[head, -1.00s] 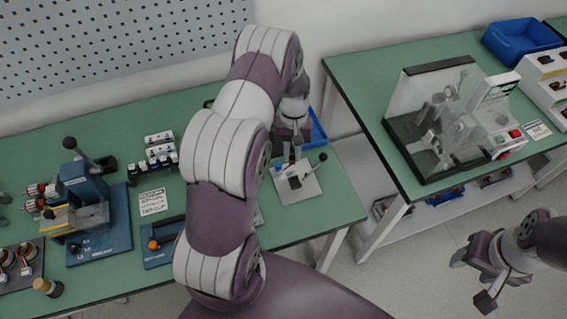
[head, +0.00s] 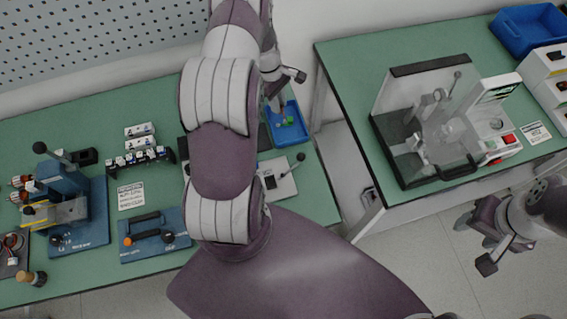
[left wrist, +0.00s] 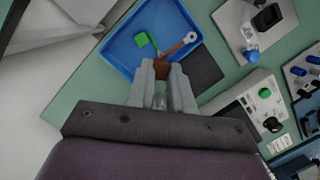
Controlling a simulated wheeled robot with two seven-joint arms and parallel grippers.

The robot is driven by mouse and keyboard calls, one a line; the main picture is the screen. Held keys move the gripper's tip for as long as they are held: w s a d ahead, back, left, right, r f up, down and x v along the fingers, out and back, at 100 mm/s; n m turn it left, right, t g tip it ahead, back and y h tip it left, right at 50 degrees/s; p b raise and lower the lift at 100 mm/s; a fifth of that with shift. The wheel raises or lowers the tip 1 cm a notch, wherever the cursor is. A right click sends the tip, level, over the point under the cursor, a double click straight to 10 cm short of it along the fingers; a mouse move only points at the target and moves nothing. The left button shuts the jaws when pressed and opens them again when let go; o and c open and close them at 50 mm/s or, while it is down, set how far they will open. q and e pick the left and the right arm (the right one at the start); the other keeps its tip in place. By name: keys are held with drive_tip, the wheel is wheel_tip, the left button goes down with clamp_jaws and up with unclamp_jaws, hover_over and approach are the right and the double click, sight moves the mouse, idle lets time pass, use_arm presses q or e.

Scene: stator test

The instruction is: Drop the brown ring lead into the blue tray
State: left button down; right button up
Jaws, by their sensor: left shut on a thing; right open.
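The brown ring lead (left wrist: 162,70) has its brown end between the fingertips of my left gripper (left wrist: 163,82), which is shut on it. An orange-brown stretch runs up and right to a pale ring end, over the tray in this view. The blue tray (left wrist: 118,48) lies below the fingers, with a green piece (left wrist: 143,40) in it. I cannot tell if the lead touches the tray. In the head view my left gripper (head: 275,103) is at the tray's (head: 303,135) back left, and the lead is not clear there. My right gripper (head: 475,243) is open and empty above the floor.
A pale plate with a lever (head: 284,183) stands in front of the tray. A dark flat pad (left wrist: 203,72) lies beside the tray. Blue fixtures (head: 75,215) stand at the left. A gap separates this bench from the right bench (head: 345,62), which holds a clear-covered tester (head: 430,95).

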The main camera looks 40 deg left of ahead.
use_arm(q)
drive_tip(key=shift+w, duration=0.2)
drive_tip(key=shift+w+f, duration=0.1)
drive_tip(key=shift+f, duration=0.15)
drive_tip(key=f+b, duration=0.4)
drive_tip(key=shift+s+f, duration=0.2)
drive_tip(key=shift+f, duration=0.1)
drive_tip(key=shift+w+f+b, duration=0.15)
drive_tip(key=shift+f+b, duration=0.35)
drive_tip(key=shift+r, duration=0.1)
drive_tip(key=c, duration=0.9)
unclamp_jaws()
drive_tip(key=shift+r, duration=0.1)
drive_tip(key=shift+c, duration=0.2)
